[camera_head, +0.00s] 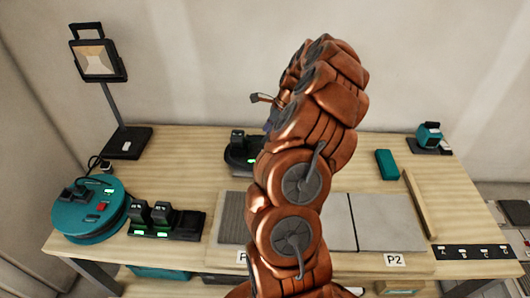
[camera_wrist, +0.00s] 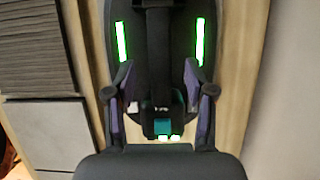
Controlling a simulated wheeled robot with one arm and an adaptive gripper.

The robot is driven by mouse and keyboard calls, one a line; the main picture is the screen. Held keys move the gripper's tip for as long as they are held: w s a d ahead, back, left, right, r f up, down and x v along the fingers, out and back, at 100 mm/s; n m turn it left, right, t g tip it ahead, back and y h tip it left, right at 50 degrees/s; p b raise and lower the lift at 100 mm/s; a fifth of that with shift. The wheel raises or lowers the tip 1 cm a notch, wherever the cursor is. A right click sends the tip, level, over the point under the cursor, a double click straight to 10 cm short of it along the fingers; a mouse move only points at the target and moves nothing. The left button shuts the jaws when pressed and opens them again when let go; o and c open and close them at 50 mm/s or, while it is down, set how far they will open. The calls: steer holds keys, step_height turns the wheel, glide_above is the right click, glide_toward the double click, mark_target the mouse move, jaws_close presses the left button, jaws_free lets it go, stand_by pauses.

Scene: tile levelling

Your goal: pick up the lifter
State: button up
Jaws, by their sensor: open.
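The lifter, as far as I can tell, is the dark device (camera_head: 238,146) on a black base at the back middle of the table, partly hidden behind my arm in the head view. In the wrist view a dark body (camera_wrist: 158,40) with a central black bar, two green light strips and a teal part fills the middle. My gripper (camera_wrist: 158,90) is open, with one finger on each side of the bar. I see a gap on both sides, and cannot tell the height. In the head view my gripper is mostly hidden by my arm.
A teal round unit (camera_head: 87,213) and a black charger with green lights (camera_head: 168,222) stand at left. A work lamp (camera_head: 98,60) stands behind them. Grey tiles (camera_head: 378,222) lie at front right. A teal block (camera_head: 387,164) and a teal device (camera_head: 429,134) stand at right.

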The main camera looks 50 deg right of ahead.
steer(key=x, duration=0.3)
steer(key=shift+b, duration=0.3)
jaws_close()
